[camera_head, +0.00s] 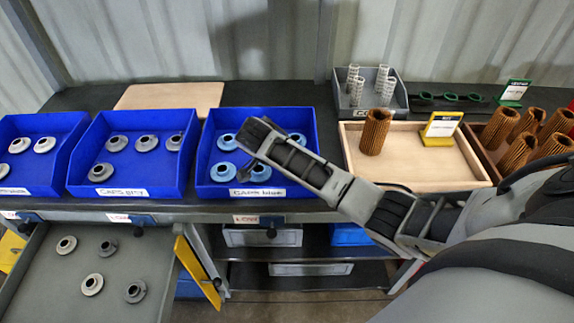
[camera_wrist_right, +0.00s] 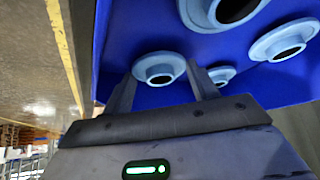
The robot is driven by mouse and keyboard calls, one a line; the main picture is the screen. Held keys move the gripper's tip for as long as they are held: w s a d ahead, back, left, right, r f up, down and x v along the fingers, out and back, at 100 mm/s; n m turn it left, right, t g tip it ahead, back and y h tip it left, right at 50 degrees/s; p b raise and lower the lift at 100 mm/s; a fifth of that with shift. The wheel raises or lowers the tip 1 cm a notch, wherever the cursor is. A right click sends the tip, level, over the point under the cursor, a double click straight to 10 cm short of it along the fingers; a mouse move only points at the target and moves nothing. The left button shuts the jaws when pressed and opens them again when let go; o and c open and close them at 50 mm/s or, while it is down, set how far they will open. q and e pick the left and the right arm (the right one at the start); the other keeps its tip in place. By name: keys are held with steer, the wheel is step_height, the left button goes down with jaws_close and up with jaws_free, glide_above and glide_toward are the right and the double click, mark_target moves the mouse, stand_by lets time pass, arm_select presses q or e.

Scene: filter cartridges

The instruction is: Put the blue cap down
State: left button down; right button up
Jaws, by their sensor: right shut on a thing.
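My right gripper (camera_head: 247,140) reaches in from the right over the blue bin labelled for blue caps (camera_head: 207,187). In the right wrist view its fingers (camera_wrist_right: 160,76) are shut on a light blue flanged cap (camera_wrist_right: 158,68) with a dark central hole. Other blue caps lie in the bin beyond the fingers, such as a near one (camera_wrist_right: 222,76) and one at the right (camera_wrist_right: 285,41). In the head view, caps show at the left (camera_head: 222,172) and right rear (camera_head: 298,138). My arm hides part of the bin. The left gripper is not in view.
Blue bins of grey caps (camera_head: 128,125) and pale caps (camera_head: 60,128) stand to the left. An open drawer (camera_head: 100,245) below holds several caps. A wooden tray (camera_head: 425,168) with a brown pleated cartridge (camera_head: 375,132) stands right. A bare board (camera_head: 170,96) lies behind.

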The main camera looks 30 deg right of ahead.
steer(key=shift+f, duration=0.2)
steer(key=o, duration=0.7)
steer(key=shift+v, duration=6.15)
steer(key=shift+s+d, duration=0.1)
